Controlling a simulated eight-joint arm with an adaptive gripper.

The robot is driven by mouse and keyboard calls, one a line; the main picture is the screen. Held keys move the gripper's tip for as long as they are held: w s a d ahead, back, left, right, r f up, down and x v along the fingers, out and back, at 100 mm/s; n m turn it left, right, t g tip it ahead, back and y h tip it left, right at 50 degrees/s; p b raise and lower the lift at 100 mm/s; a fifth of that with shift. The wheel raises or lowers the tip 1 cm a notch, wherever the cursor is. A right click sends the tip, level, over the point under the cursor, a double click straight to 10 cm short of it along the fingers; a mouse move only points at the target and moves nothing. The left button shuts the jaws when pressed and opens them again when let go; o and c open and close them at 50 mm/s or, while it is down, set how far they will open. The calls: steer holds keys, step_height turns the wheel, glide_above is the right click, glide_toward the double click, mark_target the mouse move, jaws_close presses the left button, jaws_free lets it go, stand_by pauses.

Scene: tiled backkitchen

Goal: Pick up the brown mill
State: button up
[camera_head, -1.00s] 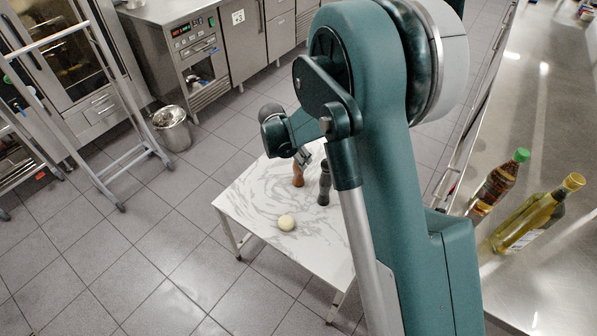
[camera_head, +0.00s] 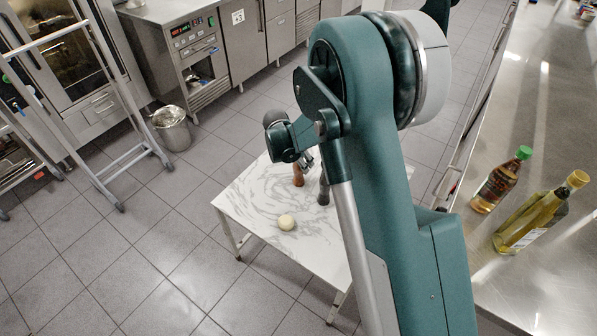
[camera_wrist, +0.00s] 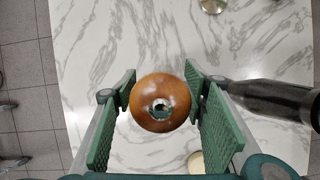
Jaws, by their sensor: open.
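The brown mill (camera_head: 298,178) stands upright on the white marbled table (camera_head: 245,205). In the wrist view I see the brown mill (camera_wrist: 160,102) from above, its round top between the two green fingers. My gripper (camera_wrist: 162,110) is open, with a finger on each side of the mill and visible gaps to it. In the head view my gripper (camera_head: 304,160) is at the mill's top, partly hidden by my arm.
A dark mill (camera_head: 323,190) stands just right of the brown one and appears beside the right finger in the wrist view (camera_wrist: 270,98). A pale round object (camera_head: 286,222) lies nearer the table's front. Bottles (camera_head: 497,183) stand on the steel counter at right.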

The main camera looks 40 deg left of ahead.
steer(key=shift+b+x, duration=0.4)
steer(key=shift+x, duration=1.3)
steer(key=c, duration=1.2)
